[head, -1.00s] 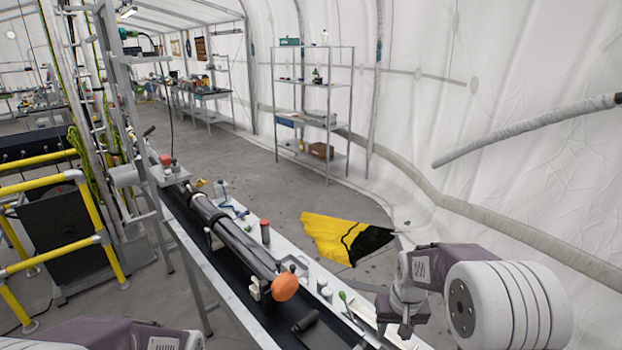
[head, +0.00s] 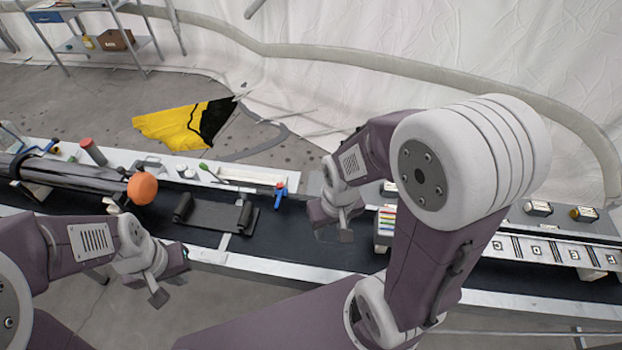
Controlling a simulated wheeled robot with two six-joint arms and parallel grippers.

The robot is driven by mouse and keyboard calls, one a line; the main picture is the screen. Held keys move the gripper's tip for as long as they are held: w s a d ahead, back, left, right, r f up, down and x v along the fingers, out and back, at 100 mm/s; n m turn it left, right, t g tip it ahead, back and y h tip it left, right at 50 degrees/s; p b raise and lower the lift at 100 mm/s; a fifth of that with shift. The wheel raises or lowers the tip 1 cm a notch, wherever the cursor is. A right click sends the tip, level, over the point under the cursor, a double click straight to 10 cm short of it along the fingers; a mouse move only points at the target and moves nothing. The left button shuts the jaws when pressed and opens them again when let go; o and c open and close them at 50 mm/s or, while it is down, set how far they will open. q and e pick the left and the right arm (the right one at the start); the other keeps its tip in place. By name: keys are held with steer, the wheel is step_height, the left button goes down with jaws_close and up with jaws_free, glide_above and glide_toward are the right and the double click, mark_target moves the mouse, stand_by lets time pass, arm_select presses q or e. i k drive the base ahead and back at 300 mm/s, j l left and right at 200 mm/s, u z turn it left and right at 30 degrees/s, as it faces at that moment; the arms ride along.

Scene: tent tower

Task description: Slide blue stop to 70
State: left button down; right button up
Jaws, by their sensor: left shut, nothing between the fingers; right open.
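A small blue stop (head: 280,190) sits at the right end of a thin pale rail (head: 236,181) on the back part of the bench. Any scale marks on the rail are too small to read. My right gripper (head: 334,228) hangs over the dark bench strip, to the right of the blue stop and apart from it. It is open and empty. My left gripper (head: 157,292) is in front of the bench's near edge, well left of and nearer than the stop. It is shut with nothing in it.
A dark cradle (head: 217,214) lies on the strip. A rack of coloured pieces (head: 386,222) and a row of lettered tiles (head: 540,250) stand to the right.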

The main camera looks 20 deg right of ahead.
mark_target(282, 193)
steer(key=z, duration=0.4)
steer(key=j+z, duration=0.15)
steer(key=j, duration=1.75)
